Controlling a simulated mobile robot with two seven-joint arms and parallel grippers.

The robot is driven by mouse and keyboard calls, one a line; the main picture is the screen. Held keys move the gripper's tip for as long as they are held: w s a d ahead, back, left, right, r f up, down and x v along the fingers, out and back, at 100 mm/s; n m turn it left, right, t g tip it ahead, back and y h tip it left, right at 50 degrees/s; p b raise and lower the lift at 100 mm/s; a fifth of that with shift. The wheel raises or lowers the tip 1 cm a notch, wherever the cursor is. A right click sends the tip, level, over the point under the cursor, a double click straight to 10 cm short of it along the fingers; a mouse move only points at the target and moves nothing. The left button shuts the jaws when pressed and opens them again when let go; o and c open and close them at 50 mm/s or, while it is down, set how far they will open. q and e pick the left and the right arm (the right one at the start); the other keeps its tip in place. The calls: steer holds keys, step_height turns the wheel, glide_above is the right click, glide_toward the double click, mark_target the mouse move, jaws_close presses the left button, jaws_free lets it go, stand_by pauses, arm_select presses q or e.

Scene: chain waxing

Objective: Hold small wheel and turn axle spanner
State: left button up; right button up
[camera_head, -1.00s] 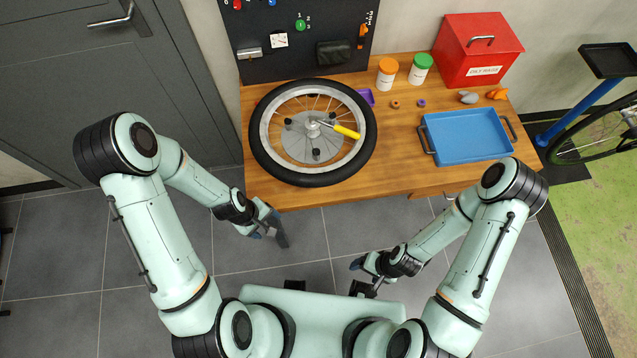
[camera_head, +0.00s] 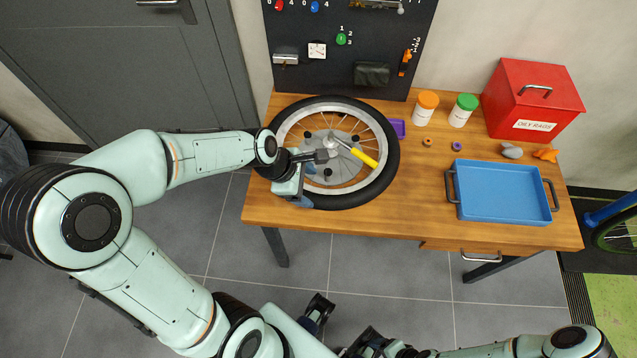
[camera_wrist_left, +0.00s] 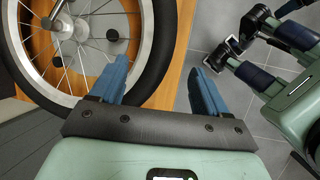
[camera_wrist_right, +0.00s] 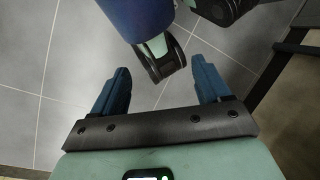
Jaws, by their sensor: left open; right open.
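The small wheel (camera_head: 389,165) lies flat on the workbench, with a black tyre, silver rim and grey disc at its middle. The axle spanner (camera_head: 364,156) has a yellow handle and sits at the hub, its handle pointing to the lower right. My left gripper (camera_head: 312,181) is open at the wheel's near left edge. In the left wrist view, one blue finger of the left gripper (camera_wrist_left: 158,66) is over the tyre and the other is outside it; contact cannot be told. My right gripper (camera_wrist_right: 160,66) is open and empty above the floor, away from the bench.
On the bench (camera_head: 420,215) are a blue tray (camera_head: 500,190), a red box (camera_head: 535,100), an orange-capped bottle (camera_head: 426,106), a green-capped bottle (camera_head: 463,110) and small parts. A pegboard (camera_head: 345,50) stands behind. Bare wood lies between wheel and tray.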

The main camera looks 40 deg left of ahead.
mark_target(322, 198)
arm_select(q)
steer(key=b+x, duration=0.4)
steer(key=x, duration=0.7)
steer(key=shift+a+f, duration=0.1)
steer(key=shift+f, duration=0.25)
steer(key=shift+w+f+b, duration=0.25)
steer(key=shift+f+b, duration=0.2)
steer(key=shift+f, duration=0.1)
